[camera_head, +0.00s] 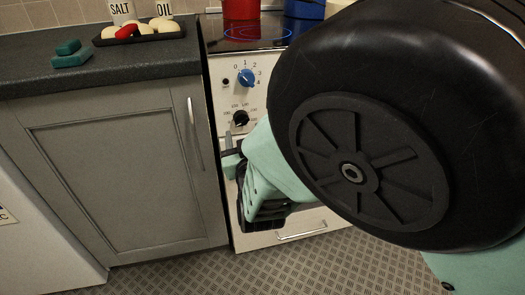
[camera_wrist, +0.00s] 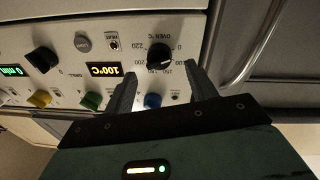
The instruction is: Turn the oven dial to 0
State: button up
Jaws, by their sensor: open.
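The oven dial (camera_wrist: 160,55) is a round black knob on the cream control panel, with "OVEN °C" and temperature numbers around it in the wrist view. A "0" is printed at its right there. Where its pointer stands is too small to tell. The dial also shows in the head view (camera_head: 240,118), below a blue knob. My gripper (camera_wrist: 160,76) is open and empty in the wrist view, its two dark fingers on either side of the dial's column and apparently short of it. In the head view my gripper (camera_head: 232,157) is in front of the oven front, below the dial.
In the wrist view, blue (camera_wrist: 152,100), green (camera_wrist: 90,101) and yellow (camera_wrist: 40,99) knobs, another black knob (camera_wrist: 42,60) and a lit display reading 100°C (camera_wrist: 105,70) share the panel. A grey cabinet (camera_head: 120,170) stands left of the oven. A red pot (camera_head: 240,14) is on the hob.

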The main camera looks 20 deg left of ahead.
jog(key=r+p+v, duration=0.1)
jog(key=v, duration=1.2)
jog(key=shift+f, duration=0.4)
jog(key=shift+w, duration=0.1)
jog(key=s+d+r+g+h, duration=0.25)
jog(key=s+d+g, duration=0.25)
jog(key=d, duration=0.4)
jog(key=s+d+r+g+h, duration=0.1)
jog(key=s+d+g+h, duration=0.2)
jog(key=s+d+g, duration=0.45)
jog(key=s+d+r+g+h, duration=0.2)
jog(key=d+g, duration=0.2)
jog(key=d, duration=0.7)
notch_tip(320, 180, up, 24)
jog(key=p, duration=2.4)
jog(key=shift+s+d+h, duration=0.2)
jog(key=shift+d+h, duration=0.15)
jog(key=shift+d, duration=0.1)
